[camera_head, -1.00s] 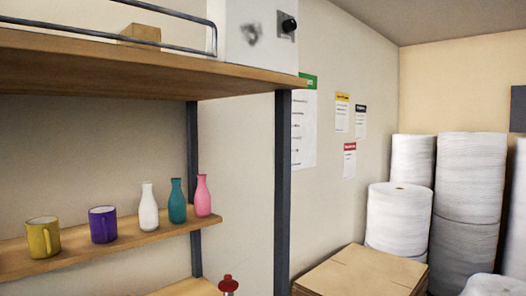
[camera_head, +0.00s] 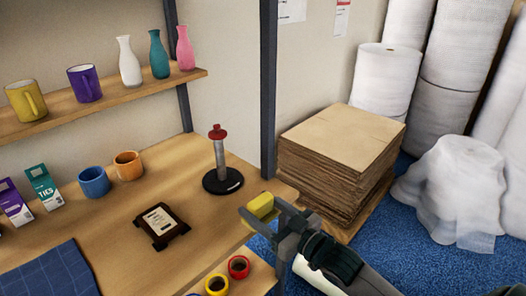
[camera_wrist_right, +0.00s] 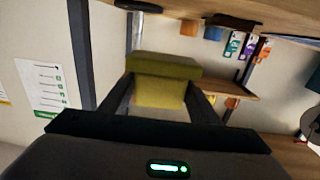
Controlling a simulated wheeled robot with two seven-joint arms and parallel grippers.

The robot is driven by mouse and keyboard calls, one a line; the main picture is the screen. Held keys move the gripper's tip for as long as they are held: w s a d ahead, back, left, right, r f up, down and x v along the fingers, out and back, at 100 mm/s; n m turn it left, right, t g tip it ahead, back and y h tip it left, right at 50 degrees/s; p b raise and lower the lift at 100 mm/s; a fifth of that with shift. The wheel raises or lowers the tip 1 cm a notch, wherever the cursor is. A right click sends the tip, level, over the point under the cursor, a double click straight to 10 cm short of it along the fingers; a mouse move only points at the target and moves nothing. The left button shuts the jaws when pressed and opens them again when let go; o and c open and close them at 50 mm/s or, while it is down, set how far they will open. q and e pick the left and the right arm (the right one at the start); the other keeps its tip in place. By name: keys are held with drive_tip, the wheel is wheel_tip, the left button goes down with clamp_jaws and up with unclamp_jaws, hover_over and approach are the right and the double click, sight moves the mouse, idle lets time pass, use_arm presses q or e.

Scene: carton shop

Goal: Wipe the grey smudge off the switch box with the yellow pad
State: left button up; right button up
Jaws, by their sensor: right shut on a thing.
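The yellow pad (camera_head: 262,204) is held between the fingertips of my right gripper (camera_head: 258,214), by the front right corner of the wooden table. In the right wrist view the yellow pad (camera_wrist_right: 160,92) sits between the two fingers, with a darker green layer along its upper edge. The right gripper (camera_wrist_right: 160,105) is shut on it. The switch box and its smudge are out of the head view now, and I cannot make them out in the wrist view. My left gripper is not in view.
On the table (camera_head: 120,215) stand a red-topped post on a black base (camera_head: 222,178), a framed plaque (camera_head: 160,226), mugs and small cartons. A dark shelf post (camera_head: 268,90) rises beside the gripper. A cardboard stack (camera_head: 335,155) lies behind it. A shelf (camera_head: 60,115) holds mugs and bottles.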

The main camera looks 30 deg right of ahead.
sight(255, 233)
drive_tip(key=s+a, duration=0.1)
drive_tip(key=s+a+f+m+h, duration=0.1)
drive_tip(key=s, duration=0.1)
drive_tip(key=s+a+f+h, duration=0.1)
drive_tip(key=s+a, duration=0.1)
drive_tip(key=shift+s+a+m+t, duration=0.1)
drive_tip(key=shift+m+t, duration=0.2)
drive_tip(key=shift+s+a+r+m+h, duration=0.1)
drive_tip(key=shift+s+a+m+h, duration=0.2)
drive_tip(key=shift+s+h, duration=0.45)
drive_tip(key=shift+s+a+r+m+h, duration=0.15)
drive_tip(key=shift+s+m+h, duration=0.25)
drive_tip(key=shift+s, duration=0.6)
drive_tip(key=shift+s+a+m+h, duration=0.3)
drive_tip(key=shift+s+h, duration=0.35)
drive_tip(key=shift+s, duration=0.2)
drive_tip(key=shift+d, duration=0.1)
drive_tip(key=shift+w, duration=0.15)
